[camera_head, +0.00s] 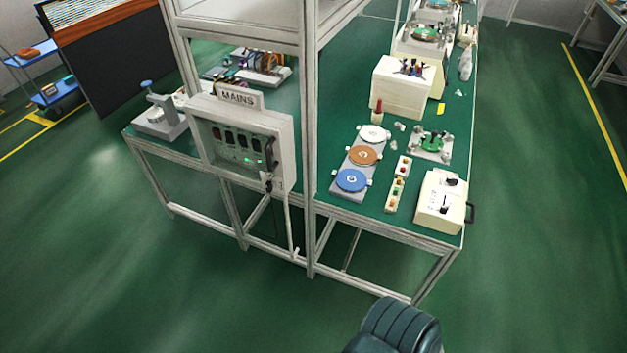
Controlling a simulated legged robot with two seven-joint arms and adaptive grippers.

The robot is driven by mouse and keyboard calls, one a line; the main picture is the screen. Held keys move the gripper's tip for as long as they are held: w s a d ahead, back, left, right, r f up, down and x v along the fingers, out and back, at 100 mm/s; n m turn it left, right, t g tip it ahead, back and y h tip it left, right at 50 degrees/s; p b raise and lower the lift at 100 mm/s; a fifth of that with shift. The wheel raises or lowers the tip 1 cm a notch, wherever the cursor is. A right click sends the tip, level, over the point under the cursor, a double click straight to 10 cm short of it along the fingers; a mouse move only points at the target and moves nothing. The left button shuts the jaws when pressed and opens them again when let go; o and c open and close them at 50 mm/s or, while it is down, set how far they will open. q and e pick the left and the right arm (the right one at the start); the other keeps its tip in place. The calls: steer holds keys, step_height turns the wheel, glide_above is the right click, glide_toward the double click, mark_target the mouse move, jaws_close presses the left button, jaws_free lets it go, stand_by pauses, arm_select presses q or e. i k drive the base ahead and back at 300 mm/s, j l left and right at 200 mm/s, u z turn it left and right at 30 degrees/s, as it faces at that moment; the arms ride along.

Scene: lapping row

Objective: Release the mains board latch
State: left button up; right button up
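The mains board (245,140) is a pale box on the frame at the near left end of the bench. A sign reading MAINS (238,98) sits on top of it. Its face shows a row of dark switches and a small lit green spot. Small dark fittings (269,186) sit at its right edge; I cannot tell which is the latch or whether it is fastened. A cable or conduit hangs below the board. Neither of my grippers is in view.
The green bench (330,206) holds a plate with three coloured discs (364,156), a cream switch box (440,200) and other devices. A frame post (310,150) stands right of the board. A dark ribbed object (400,325) is at the bottom. Green floor before the board is clear.

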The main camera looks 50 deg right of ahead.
mark_target(269, 184)
steer(key=z, duration=1.3)
